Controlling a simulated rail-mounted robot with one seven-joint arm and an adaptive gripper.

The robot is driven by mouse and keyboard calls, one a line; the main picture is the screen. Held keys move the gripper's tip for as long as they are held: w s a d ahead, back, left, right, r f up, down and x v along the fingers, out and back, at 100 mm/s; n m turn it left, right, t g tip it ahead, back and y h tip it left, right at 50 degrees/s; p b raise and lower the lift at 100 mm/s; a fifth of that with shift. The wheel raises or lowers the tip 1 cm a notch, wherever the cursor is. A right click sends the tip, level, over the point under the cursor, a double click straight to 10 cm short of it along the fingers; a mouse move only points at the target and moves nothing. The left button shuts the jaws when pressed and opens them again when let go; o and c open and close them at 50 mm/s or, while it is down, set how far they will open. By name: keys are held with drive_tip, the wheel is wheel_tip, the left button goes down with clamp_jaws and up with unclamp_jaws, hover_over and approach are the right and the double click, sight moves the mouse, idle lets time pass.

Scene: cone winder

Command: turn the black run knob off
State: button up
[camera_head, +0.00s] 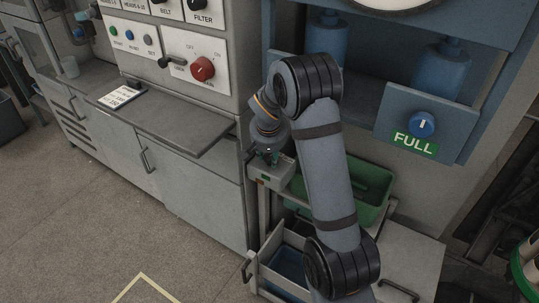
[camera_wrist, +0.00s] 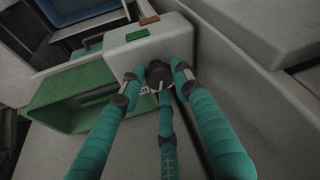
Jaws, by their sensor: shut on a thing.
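A small grey control box (camera_wrist: 168,38) fills the upper middle of the wrist view. A black knob (camera_wrist: 157,72) stands on its face. My gripper (camera_wrist: 158,82) has its teal fingers closed around this knob, and the fingertips partly hide it. The fingers and some white marks beside the knob make its exact angle hard to read. In the head view my gripper (camera_head: 268,154) is at the top of the same grey box (camera_head: 277,177), and the knob is hidden there.
A green bin (camera_wrist: 65,105) is beside the box. Above it in the head view, a panel carries a red knob (camera_head: 203,69) and a black lever (camera_head: 170,63). A blue knob (camera_head: 421,124) sits over a FULL label. An open drawer (camera_head: 282,262) is below.

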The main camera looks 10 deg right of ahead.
drive_tip(key=o, duration=0.8)
drive_tip(key=shift+w+r, duration=0.2)
drive_tip(key=shift+w, duration=0.05)
drive_tip(key=shift+c, duration=0.2)
drive_tip(key=o, duration=0.4)
drive_tip(key=shift+s+f, duration=0.15)
drive_tip(key=v, duration=0.7)
drive_tip(key=shift+s+r, duration=0.15)
drive_tip(key=shift+r, duration=0.1)
drive_tip(key=x, duration=0.8)
drive_tip(key=shift+s+a+r+m+h, duration=0.15)
drive_tip(key=shift+m+h, duration=0.15)
drive_tip(key=shift+m, duration=0.5)
